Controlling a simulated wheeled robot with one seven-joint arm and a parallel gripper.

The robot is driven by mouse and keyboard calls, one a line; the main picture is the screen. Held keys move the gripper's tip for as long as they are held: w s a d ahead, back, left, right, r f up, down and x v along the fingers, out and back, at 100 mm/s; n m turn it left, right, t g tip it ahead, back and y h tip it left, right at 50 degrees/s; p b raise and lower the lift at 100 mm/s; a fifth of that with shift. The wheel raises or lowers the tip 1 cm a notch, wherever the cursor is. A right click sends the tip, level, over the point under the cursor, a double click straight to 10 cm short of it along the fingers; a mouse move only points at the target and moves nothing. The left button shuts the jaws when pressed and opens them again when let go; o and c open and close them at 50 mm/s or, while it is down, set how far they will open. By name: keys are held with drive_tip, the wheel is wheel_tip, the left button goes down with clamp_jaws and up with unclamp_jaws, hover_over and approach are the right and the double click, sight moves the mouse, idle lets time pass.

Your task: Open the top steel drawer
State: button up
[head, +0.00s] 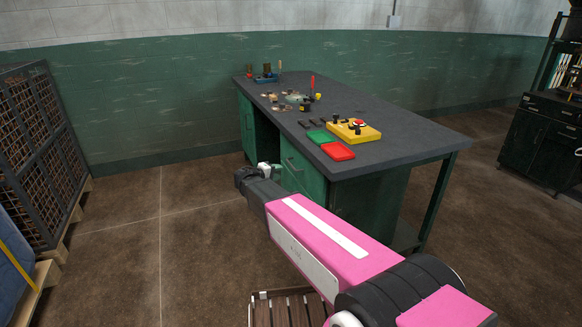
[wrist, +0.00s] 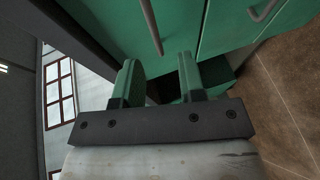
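The steel drawers are green fronts in the dark-topped workbench (head: 380,150). In the wrist view, the top drawer (wrist: 105,22) has a grey bar handle (wrist: 152,27). My gripper (wrist: 157,70) is open and empty, with its two green fingers apart. The handle is ahead of the fingertips and roughly between them; I cannot tell the exact distance. In the head view, my gripper (head: 277,169) is beside the bench's green front (head: 304,177). The top drawer looks shut.
A second green front with its own handle (wrist: 264,10) is beside the top drawer in the wrist view. On the bench are a yellow control box (head: 352,132), a red tray (head: 338,151) and a green tray (head: 321,137). A wire cage (head: 45,150) stands left; open floor lies between.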

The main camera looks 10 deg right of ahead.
sight(291, 165)
drive_tip(key=shift+t, duration=0.3)
drive_tip(key=x, duration=0.7)
drive_tip(key=w+r+x, duration=0.1)
drive_tip(key=x, duration=0.2)
drive_tip(key=shift+w+a+f, duration=0.1)
clamp_jaws()
